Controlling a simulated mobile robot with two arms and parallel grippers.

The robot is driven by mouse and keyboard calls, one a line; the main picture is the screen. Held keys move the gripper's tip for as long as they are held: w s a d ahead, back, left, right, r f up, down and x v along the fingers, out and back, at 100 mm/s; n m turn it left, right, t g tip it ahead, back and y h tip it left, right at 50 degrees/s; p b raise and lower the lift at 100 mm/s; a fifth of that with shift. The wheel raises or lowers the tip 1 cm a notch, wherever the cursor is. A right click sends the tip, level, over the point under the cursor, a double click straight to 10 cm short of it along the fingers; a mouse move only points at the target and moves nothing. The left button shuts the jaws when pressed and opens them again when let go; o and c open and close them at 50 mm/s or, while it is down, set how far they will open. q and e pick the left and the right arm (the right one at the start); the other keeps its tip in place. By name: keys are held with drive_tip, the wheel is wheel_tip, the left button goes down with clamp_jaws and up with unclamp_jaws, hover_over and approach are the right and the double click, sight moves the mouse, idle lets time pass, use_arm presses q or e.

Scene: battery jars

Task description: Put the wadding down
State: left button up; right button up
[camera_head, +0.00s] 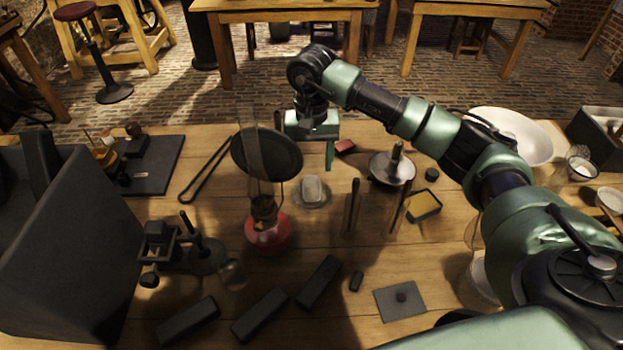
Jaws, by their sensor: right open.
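A pale, rounded block that looks like the wadding (313,188) rests on a small clear dish (324,202) in the middle of the table, in the head view. My right gripper (308,148) points down behind and above it, apart from it. One green finger shows at its right; the other is partly hidden behind a round dark disc (266,154). The right gripper is open, and I see nothing held in it. My left gripper is not in view.
A red-based lamp (267,232) with a tall glass stands left of the dish. Two upright dark rods (351,208) stand to its right, near a yellow-topped box (424,205). Dark blocks (260,314) lie in front. A white basin (512,135) is at the back right.

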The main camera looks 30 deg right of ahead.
sight(312, 182)
drive_tip(key=shift+r, duration=1.8)
